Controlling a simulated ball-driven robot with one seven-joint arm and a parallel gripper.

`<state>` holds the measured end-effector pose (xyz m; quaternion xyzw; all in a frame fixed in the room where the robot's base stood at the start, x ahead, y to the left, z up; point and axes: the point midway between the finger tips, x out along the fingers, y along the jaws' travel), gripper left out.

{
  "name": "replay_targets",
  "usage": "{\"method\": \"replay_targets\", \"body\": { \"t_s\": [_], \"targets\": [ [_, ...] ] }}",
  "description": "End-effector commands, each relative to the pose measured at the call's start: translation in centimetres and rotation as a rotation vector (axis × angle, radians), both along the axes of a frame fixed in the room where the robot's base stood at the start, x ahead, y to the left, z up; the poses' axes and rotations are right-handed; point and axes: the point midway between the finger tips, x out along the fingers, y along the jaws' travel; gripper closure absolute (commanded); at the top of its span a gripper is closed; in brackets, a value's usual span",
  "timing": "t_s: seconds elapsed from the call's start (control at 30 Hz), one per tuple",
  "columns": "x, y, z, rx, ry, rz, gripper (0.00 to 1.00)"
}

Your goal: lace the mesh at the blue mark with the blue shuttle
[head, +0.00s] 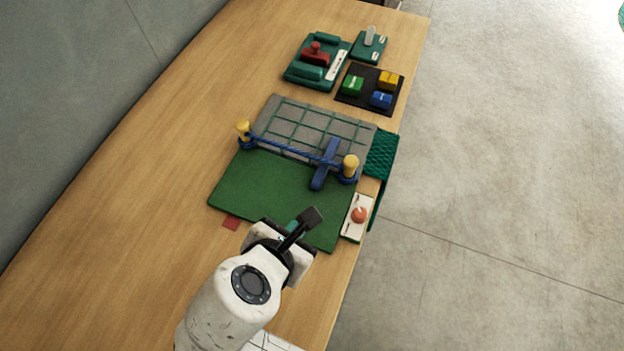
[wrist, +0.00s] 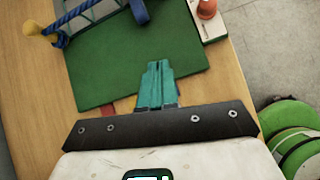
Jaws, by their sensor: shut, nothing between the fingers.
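The blue shuttle (head: 325,165) lies at the right of the mesh frame, with its near end over the green mat. The green mesh (head: 310,125) lies over a grey panel, behind blue twine (head: 290,148) running between two yellow posts. I cannot make out a separate blue mark on the mesh. My gripper (head: 292,226) is over the near edge of the mat, apart from the shuttle and nearer the front. Its teal fingers (wrist: 155,85) are together and empty.
Yellow posts (head: 243,130) (head: 350,167) stand at the mat's sides. A white box with an orange knob (head: 358,214) sits at the right table edge. Behind are a black tray (head: 352,100) with coloured blocks and a teal tray (head: 290,76). The green mat (head: 270,195) is mostly clear.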

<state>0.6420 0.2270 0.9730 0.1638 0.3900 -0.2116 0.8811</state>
Motion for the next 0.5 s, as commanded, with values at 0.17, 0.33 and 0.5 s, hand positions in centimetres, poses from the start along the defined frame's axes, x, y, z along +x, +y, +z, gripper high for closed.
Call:
{"method": "replay_targets", "body": {
  "t_s": [0.17, 0.33, 0.5],
  "targets": [
    [-1.2, 2.5, 1.4, -0.131, -0.02, 0.159, 1.0],
    [-0.6, 2.5, 0.8, -0.153, -0.02, 0.176, 1.0],
    [1.2, 1.7, -1.2, -0.152, -0.019, 0.174, 1.0]
  ]
}}
